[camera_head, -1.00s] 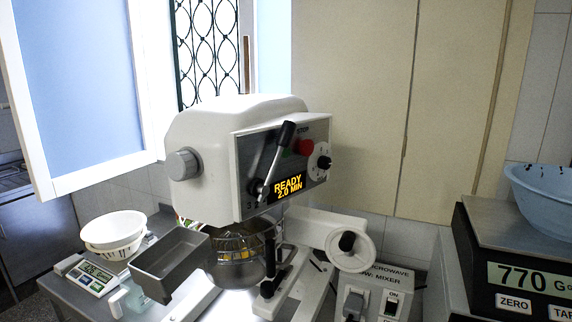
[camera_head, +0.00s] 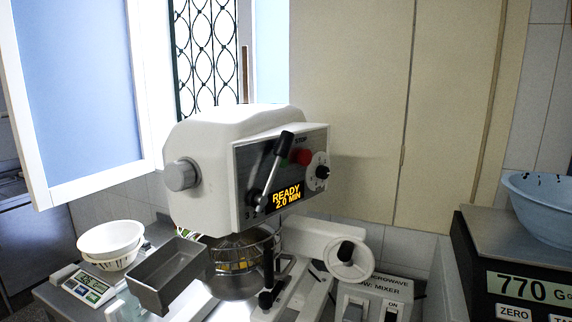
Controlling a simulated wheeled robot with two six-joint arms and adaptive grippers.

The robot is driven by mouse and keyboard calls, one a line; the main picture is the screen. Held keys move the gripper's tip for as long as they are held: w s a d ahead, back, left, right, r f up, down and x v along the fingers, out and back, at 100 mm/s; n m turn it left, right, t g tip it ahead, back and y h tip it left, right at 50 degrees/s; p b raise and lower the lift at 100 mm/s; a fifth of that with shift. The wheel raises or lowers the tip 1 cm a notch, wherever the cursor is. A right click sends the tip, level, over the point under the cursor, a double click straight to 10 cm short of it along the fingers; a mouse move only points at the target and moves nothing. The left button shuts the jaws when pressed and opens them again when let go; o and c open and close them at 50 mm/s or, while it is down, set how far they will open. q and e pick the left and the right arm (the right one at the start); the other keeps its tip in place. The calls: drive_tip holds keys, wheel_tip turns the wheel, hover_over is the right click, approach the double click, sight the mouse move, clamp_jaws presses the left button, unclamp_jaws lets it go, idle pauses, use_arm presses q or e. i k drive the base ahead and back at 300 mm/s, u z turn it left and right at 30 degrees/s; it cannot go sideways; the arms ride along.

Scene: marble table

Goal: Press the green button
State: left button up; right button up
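A white stand mixer (camera_head: 225,135) stands in the middle of the view, with a grey control panel (camera_head: 247,170) on its right face. A red button (camera_head: 301,157) sits on the panel near the word STOP. The green button is mostly hidden behind the black-handled lever (camera_head: 284,146), and I cannot make it out clearly. A black dial (camera_head: 322,172) is right of the red button. The display (camera_head: 287,195) reads READY 2.0 MIN. Neither of my grippers is in view.
A wire-guarded bowl (camera_head: 238,258) sits under the mixer head. A grey tray (camera_head: 168,275) is in front. White bowls (camera_head: 111,238) stand on a small scale (camera_head: 88,286) at left. A black scale (camera_head: 530,285) with a blue bowl (camera_head: 540,205) is at right.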

sight(284, 162)
drive_tip(key=z, duration=0.95)
drive_tip(key=k, duration=1.25)
drive_tip(key=z, duration=1.25)
drive_tip(key=i, duration=1.1)
drive_tip(key=u, duration=1)
drive_tip(key=i, duration=0.9)
drive_tip(key=u, duration=1.05)
